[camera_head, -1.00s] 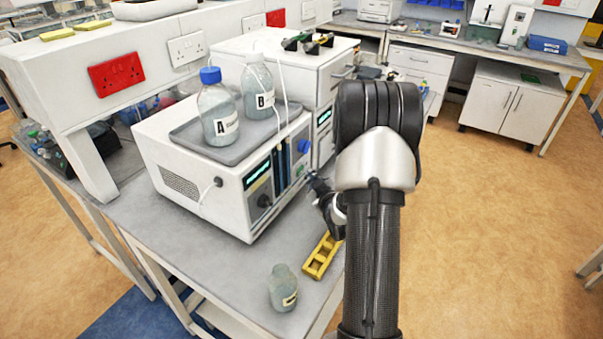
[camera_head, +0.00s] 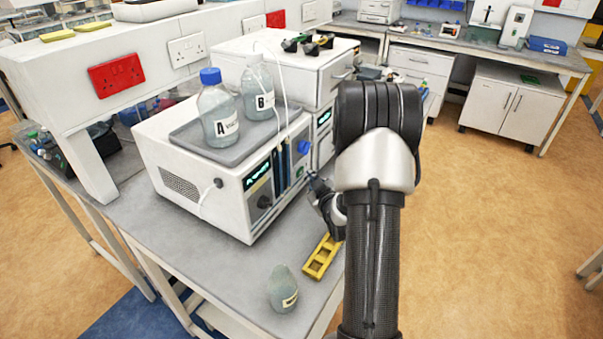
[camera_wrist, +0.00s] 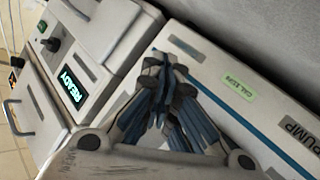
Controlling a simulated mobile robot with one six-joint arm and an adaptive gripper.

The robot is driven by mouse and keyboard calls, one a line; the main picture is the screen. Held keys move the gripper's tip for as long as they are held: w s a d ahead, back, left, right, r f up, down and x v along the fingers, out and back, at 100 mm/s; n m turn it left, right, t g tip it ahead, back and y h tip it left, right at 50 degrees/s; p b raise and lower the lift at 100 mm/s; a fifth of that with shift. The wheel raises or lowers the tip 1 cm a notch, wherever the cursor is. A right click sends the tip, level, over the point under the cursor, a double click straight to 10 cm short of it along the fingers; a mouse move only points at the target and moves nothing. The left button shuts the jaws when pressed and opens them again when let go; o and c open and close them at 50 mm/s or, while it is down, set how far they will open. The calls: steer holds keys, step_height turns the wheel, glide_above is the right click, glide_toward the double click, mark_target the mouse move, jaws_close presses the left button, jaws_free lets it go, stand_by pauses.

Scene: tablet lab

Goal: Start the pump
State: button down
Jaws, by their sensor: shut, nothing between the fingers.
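The pump (camera_head: 183,165) is a white box on the bench, with a lit display (camera_head: 258,183), a black knob (camera_head: 264,202) and a blue knob (camera_head: 303,147) on its front. In the wrist view, a white panel (camera_wrist: 205,68) has a blue stripe, a green CAL sticker (camera_wrist: 238,89) and a PUMP label (camera_wrist: 299,133). My gripper (camera_head: 312,182) is at the right of the pump's front, partly hidden by my arm. In the wrist view my gripper (camera_wrist: 163,64) is shut and empty over the panel. Its fingers hide part of the panel; contact cannot be told.
Bottles A (camera_head: 217,112) and B (camera_head: 257,92) stand in a grey tray (camera_head: 190,138) on the pump. A yellow rack (camera_head: 322,257) and a small bottle (camera_head: 282,289) are on the bench. Beyond stands another instrument; a READY display (camera_wrist: 71,87) shows in the wrist view.

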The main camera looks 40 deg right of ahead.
steer(key=shift+w, duration=0.1)
stand_by(0.3)
steer(key=shift+w+a+b, duration=0.15)
steer(key=shift+w+b, duration=0.15)
steer(key=shift+b, duration=0.05)
stand_by(0.4)
steer(key=shift+s+b, duration=0.35)
steer(key=shift+s, duration=0.05)
steer(key=shift+s, duration=0.1)
steer(key=shift+s+d+b, duration=0.25)
steer(key=shift+s+d, duration=0.05)
steer(key=shift+s, duration=0.65)
steer(key=shift+s+d+b, duration=0.2)
steer(key=shift+s+d, duration=0.15)
steer(key=shift+s, duration=0.55)
steer(key=shift+s+d+b, duration=0.25)
steer(key=shift+s+d, duration=0.05)
steer(key=shift+s, duration=0.65)
